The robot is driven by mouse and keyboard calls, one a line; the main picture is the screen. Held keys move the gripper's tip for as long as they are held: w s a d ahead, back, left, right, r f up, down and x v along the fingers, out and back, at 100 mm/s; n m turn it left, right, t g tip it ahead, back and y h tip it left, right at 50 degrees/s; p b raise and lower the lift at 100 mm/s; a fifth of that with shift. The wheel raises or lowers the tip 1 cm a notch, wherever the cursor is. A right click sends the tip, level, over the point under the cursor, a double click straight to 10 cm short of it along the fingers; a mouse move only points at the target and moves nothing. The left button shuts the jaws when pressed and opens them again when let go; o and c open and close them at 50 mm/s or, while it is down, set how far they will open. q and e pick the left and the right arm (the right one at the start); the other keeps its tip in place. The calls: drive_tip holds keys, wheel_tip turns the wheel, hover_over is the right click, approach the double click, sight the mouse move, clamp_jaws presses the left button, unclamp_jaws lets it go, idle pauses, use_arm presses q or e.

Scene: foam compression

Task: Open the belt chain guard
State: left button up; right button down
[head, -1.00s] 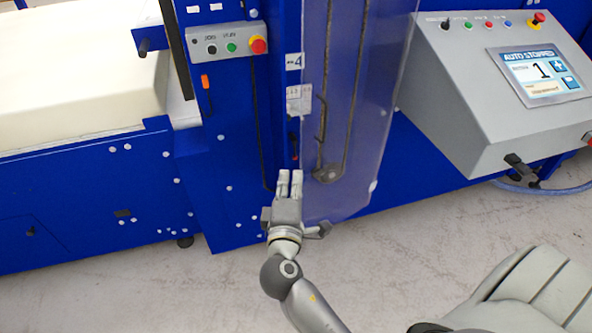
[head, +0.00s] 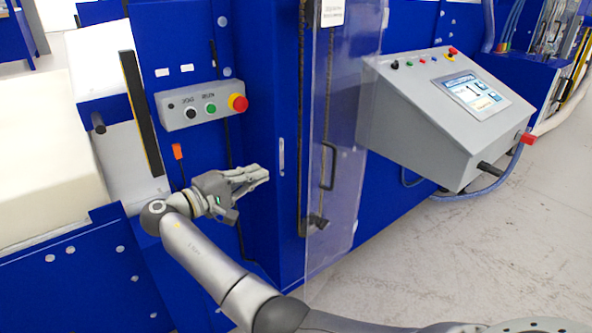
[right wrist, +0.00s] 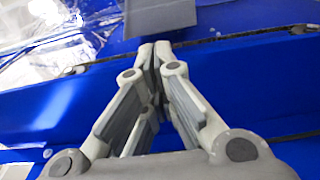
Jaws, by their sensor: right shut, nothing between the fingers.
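The belt chain guard (head: 350,105) is a clear panel on the blue machine column in the head view, with a dark handle (head: 333,165) on it. A dark chain strip shows at its left part. I cannot tell whether the guard is fully closed. My right gripper (head: 266,174) is shut and empty, left of the guard in the picture, its fingers pointing right toward the column. No contact with the guard or handle shows. In the right wrist view the fingers (right wrist: 155,52) meet at their tips, and a clear glossy panel (right wrist: 60,35) shows at upper left. My left gripper is out of view.
A small button box (head: 200,106) with a red stop knob is fixed above my right gripper. A grey console (head: 420,120) with a screen juts out right of the guard. A pale foam block (head: 45,170) lies at left. Floor (head: 480,260) is clear at lower right.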

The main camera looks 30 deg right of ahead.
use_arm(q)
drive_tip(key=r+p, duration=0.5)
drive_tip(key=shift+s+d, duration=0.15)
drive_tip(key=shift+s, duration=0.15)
use_arm(e)
drive_tip(key=s+d, duration=0.2)
drive_tip(key=d, duration=1)
drive_tip(key=shift+s+r+g, duration=0.2)
drive_tip(key=shift+s+g, duration=0.1)
drive_tip(key=shift+s, duration=0.1)
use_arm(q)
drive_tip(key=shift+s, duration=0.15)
